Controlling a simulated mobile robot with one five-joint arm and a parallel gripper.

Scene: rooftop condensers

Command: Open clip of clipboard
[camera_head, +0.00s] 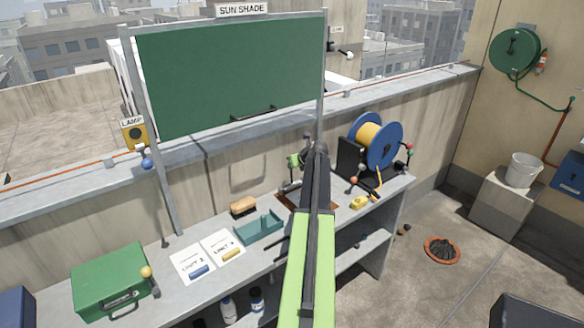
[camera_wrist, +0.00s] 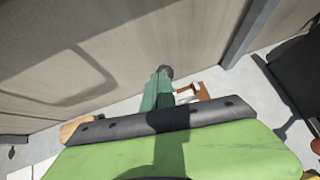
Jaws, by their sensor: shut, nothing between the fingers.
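A brown board (camera_head: 286,202), which I take to be the clipboard, lies on the grey bench near the back wall. My arm crosses in front of it and hides much of it. Part of it shows in the wrist view (camera_wrist: 204,91), with a small pale piece beside it. The clip cannot be made out clearly. My gripper (camera_head: 290,185) is shut and empty, low over or beside the board. In the wrist view its dark tip (camera_wrist: 166,72) is left of the visible brown part. Contact cannot be told.
A teal tray (camera_head: 260,230), a brown brush (camera_head: 243,206) and two white cards stand left of the board. A green case (camera_head: 110,280) is at the bench's left. A blue cable reel (camera_head: 384,145) stands right. A green sun shade panel (camera_head: 235,75) rises behind.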

